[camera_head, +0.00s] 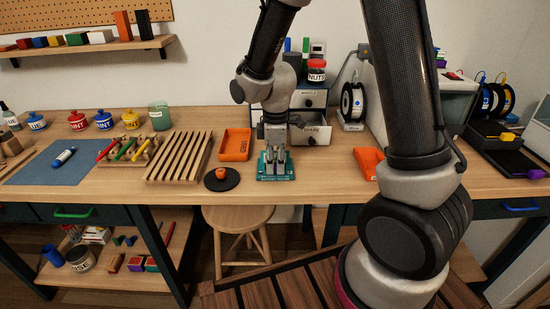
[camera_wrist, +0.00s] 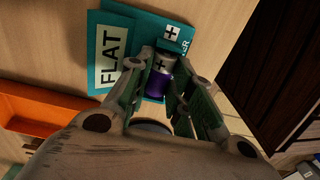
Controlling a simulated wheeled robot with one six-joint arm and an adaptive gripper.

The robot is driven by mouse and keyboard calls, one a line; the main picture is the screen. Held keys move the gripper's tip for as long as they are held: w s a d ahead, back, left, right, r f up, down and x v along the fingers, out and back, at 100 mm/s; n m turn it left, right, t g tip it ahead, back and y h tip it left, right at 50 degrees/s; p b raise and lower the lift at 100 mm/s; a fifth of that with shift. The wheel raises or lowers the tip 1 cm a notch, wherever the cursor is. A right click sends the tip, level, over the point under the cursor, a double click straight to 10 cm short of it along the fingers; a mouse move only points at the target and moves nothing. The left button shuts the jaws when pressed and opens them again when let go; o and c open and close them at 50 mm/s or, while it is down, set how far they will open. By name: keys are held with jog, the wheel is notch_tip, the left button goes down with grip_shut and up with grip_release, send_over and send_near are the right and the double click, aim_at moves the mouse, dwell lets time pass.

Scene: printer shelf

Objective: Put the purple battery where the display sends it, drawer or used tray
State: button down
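In the head view my gripper (camera_head: 275,158) points down over the tester (camera_head: 275,179), hiding most of the battery. The orange tray (camera_head: 235,145) is left of the tester. The open drawer (camera_head: 314,137), apparently marked SPARE, is behind to the right.
A black round mat (camera_head: 222,180) with a small orange object lies left of the tester. A slatted wooden rack (camera_head: 178,157) is farther left. Another orange container (camera_head: 367,162) is to the right, partly behind my arm. A stool (camera_head: 238,220) stands below the front edge.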

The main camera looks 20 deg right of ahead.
jog(key=shift+r, duration=3.55)
